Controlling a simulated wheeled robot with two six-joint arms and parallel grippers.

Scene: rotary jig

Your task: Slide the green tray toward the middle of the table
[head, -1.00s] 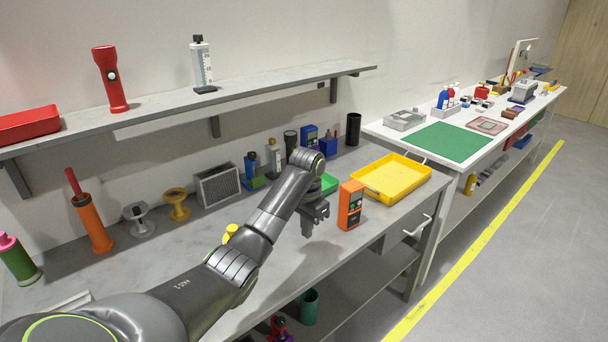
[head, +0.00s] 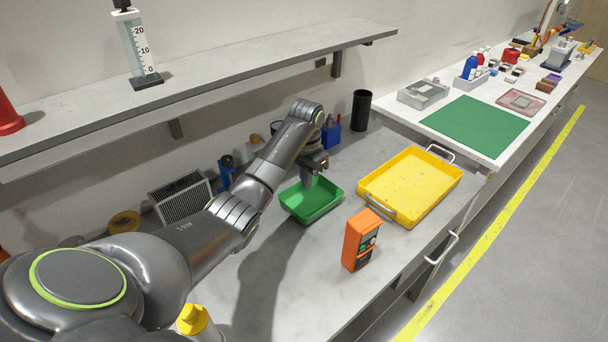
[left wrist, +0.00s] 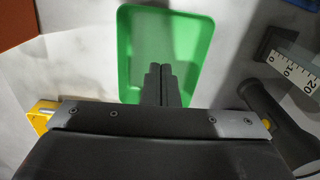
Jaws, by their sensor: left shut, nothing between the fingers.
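The green tray (head: 312,205) lies on the grey table, left of the yellow tray in the head view. It is shallow and looks empty. My left gripper (head: 308,184) is shut with nothing between its fingers and points down at the tray's back part. In the left wrist view the shut fingers (left wrist: 161,72) overlap the inside of the green tray (left wrist: 190,35). I cannot tell whether the fingertips touch it. My right gripper is not in view.
The yellow tray (head: 432,205) stands close right of the green tray. An orange meter (head: 358,240) stands in front of it. A black cylinder (head: 361,110) and a blue holder (head: 331,134) stand behind.

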